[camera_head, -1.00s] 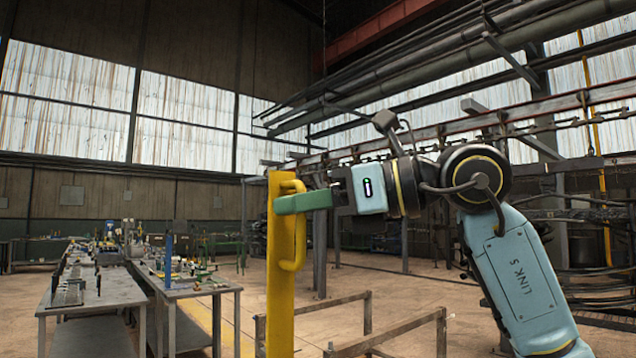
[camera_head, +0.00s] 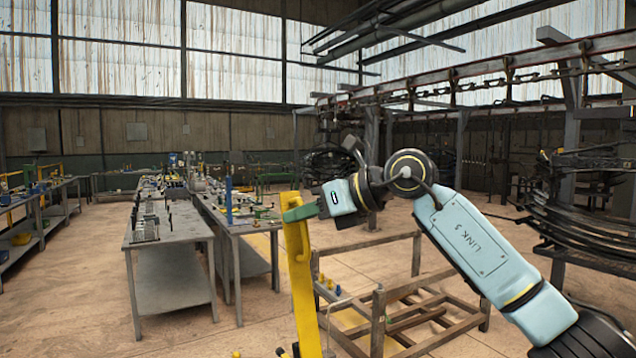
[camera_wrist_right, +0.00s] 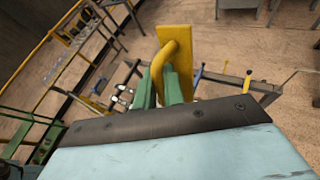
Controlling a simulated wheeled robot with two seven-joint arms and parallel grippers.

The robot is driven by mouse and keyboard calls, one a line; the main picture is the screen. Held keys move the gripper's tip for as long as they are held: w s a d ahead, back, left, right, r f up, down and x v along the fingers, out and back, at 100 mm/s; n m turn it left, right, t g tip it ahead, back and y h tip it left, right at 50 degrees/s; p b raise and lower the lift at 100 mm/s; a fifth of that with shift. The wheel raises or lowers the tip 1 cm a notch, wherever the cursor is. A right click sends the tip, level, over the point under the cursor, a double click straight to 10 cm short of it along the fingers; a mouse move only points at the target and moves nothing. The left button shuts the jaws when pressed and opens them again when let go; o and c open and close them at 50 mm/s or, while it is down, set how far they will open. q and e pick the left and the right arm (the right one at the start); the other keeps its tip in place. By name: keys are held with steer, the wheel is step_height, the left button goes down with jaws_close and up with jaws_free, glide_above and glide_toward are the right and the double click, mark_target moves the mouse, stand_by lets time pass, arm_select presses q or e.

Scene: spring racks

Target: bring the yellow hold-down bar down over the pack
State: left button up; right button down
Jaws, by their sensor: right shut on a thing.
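The yellow hold-down bar (camera_head: 303,290) stands raised and slightly tilted in the head view, its lower end cut off by the picture's bottom edge. My right gripper (camera_head: 297,212) is shut on the loop handle near the bar's upper end. In the right wrist view, the green fingers (camera_wrist_right: 166,88) close around the yellow handle (camera_wrist_right: 158,66), with the bar's flat face (camera_wrist_right: 178,45) behind it. The pack is not clearly in view. My left gripper is not in view.
A low brown metal frame (camera_head: 415,290) stands on the floor right of the bar. Two grey workbenches with tools, one a long bench (camera_head: 175,237), stand to the left. Coiled rods hang on a rack (camera_head: 580,215) at the right. Open floor lies between.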

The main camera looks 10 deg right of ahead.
steer(key=w+a+f+g+p, duration=0.1)
steer(key=w+a+f+p, duration=0.1)
steer(key=w+p, duration=0.5)
steer(key=shift+w+a+f+m+h, duration=0.15)
steer(key=shift+w+a+m+h, duration=0.15)
steer(key=shift+a+m+h, duration=0.1)
